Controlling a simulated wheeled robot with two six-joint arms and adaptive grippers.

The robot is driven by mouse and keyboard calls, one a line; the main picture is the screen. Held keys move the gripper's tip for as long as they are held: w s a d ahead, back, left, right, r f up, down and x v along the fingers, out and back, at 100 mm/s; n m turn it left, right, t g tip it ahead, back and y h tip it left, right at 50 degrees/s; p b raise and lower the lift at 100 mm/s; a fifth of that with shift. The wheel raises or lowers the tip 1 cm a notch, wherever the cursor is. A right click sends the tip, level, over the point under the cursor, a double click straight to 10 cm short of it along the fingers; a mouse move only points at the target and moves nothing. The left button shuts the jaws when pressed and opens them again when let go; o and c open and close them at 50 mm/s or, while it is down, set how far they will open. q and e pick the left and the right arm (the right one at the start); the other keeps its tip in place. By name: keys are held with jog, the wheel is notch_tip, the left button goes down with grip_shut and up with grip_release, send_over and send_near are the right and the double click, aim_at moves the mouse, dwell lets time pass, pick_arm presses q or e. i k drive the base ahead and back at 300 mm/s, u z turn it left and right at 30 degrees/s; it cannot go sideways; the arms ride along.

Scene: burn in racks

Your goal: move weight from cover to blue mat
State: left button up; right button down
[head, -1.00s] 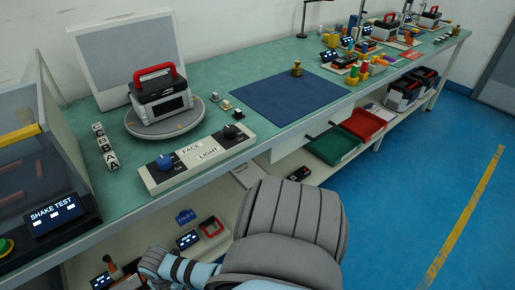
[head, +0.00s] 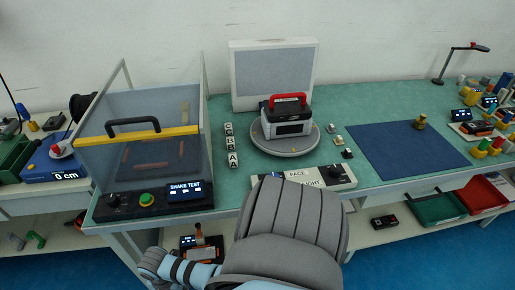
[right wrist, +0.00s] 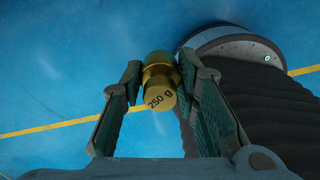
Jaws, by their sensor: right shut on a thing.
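A brass weight (right wrist: 160,88) marked "250 g" is in the right wrist view, between the two fingers of my right gripper (right wrist: 160,75), which is shut on it. It is held over the blue floor. The blue mat (head: 405,152) lies flat on the green bench at the right in the head view. Another small brass weight (head: 421,122) stands near its back edge. The clear cover (head: 150,125) with a black handle and yellow bar stands on the shake test unit at the left. My left gripper is not in view, and my right gripper does not show in the head view.
A black device with a red handle (head: 287,118) sits on a round grey turntable (head: 264,145), with a pale panel (head: 272,75) behind. A face light box (head: 335,178) is at the bench's front edge. Lettered blocks (head: 232,146) stand beside the shake unit.

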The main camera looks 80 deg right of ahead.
aim_at(372, 141)
jog(key=u, duration=0.55)
jog(key=k, duration=2.25)
jog(key=z, duration=1.65)
